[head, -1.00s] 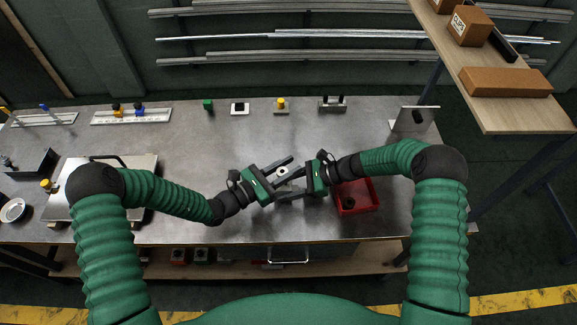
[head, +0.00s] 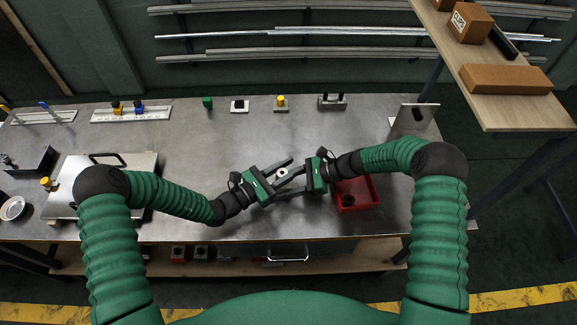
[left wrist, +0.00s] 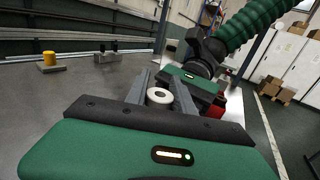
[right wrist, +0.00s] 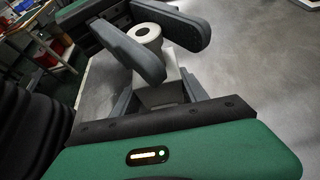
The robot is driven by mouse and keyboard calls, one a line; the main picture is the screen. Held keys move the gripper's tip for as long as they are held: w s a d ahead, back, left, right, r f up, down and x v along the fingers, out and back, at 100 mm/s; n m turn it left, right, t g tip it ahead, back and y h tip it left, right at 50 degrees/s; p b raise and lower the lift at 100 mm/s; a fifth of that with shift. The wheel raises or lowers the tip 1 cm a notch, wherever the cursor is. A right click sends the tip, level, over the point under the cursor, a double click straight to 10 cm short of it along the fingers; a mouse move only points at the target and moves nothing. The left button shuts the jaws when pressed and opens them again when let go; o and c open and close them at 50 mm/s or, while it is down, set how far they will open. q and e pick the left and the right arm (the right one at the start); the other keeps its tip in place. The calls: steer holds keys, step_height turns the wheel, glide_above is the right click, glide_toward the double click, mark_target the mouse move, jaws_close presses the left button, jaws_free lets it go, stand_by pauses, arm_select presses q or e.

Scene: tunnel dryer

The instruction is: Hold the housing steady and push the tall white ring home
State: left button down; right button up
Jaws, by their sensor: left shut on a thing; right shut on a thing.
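The white ring (head: 282,173), round with a dark centre hole, stands between my two facing grippers over the middle of the bench. It also shows in the left wrist view (left wrist: 159,96) and the right wrist view (right wrist: 147,33). My left gripper (head: 289,173) has its fingers on either side of the ring, shut on it. Under the ring, a pale grey block, which I take as the housing (right wrist: 168,72), shows in the right wrist view. My right gripper (head: 286,183) is shut on this block. Fingers hide most of the housing and the ring's seat.
A red bin (head: 357,195) with a dark part inside stands close beside my right gripper. A silver case (head: 75,205) lies at left. Small fixtures, including a green block (head: 207,103), line the back edge. The bench between is clear.

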arm_select(q)
steer(key=shift+f, duration=0.85)
steer(key=c, duration=1)
jaws_free()
steer(key=v, duration=1.2)
steer(key=shift+a+f, duration=0.1)
steer(key=shift+f, duration=0.05)
arm_select(e)
steer(key=o, duration=1.4)
steer(key=shift+c, duration=0.2)
